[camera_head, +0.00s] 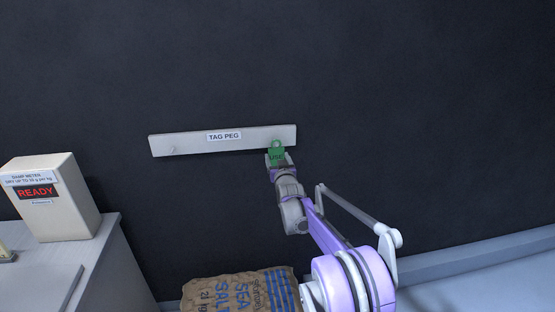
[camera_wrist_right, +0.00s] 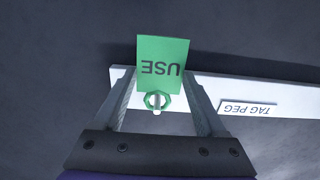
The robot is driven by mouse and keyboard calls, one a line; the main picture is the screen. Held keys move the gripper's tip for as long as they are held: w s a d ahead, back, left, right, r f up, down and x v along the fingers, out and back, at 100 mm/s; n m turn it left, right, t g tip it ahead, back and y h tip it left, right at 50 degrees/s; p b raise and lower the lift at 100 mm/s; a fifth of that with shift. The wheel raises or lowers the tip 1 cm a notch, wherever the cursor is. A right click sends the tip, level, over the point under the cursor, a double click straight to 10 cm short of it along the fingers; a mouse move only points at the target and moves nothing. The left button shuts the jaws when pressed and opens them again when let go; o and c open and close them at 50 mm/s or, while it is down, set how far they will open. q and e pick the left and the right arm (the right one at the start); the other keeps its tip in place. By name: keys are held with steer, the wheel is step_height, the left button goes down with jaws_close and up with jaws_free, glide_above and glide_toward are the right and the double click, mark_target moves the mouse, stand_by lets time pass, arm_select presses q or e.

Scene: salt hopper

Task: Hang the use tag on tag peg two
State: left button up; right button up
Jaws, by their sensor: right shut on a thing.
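The green use tag (camera_head: 276,150) is at the right end of the pale tag peg board (camera_head: 185,144) on the dark wall. My right gripper (camera_head: 278,158) is shut on the tag from below and in front. In the right wrist view, which is upside down, the tag (camera_wrist_right: 162,62) shows "USE" between the two fingers (camera_wrist_right: 160,80). Its ring (camera_wrist_right: 157,101) appears to be around a pale peg (camera_wrist_right: 156,104) on the board (camera_wrist_right: 285,97). Another peg (camera_head: 172,149) at the board's left end is bare. My left gripper is not in view.
A damp meter (camera_head: 52,197) reading "READY" stands on a grey cabinet (camera_head: 100,262) at the left. A sea salt sack (camera_head: 240,291) lies below the board at the bottom. The wall around the board is clear.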

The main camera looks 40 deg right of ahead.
steer(key=o, duration=1.3)
steer(key=shift+f, duration=0.1)
steer(key=shift+c, duration=0.2)
steer(key=v, duration=1.1)
steer(key=s+a+f+n+g+y+p, duration=0.1)
steer(key=s+a+g+y+p, duration=0.2)
steer(key=a, duration=0.6)
steer(key=s+a+n+y+p, duration=0.1)
steer(key=s+a+n+y, duration=0.15)
steer(key=s+a, duration=0.5)
steer(key=s+a+f+n+g+y+p, duration=0.1)
steer(key=s+a+f+g+p, duration=0.1)
steer(key=s+a, duration=0.5)
steer(key=s+a+f+n+g+y+p, duration=0.1)
steer(key=s+a+f+g, duration=0.4)
steer(key=s, duration=0.9)
steer(key=a+y+p, duration=0.1)
steer(key=a, duration=0.2)
steer(key=shift+s+a+f, duration=0.15)
steer(key=shift+s+a, duration=0.1)
steer(key=shift+a, duration=0.05)
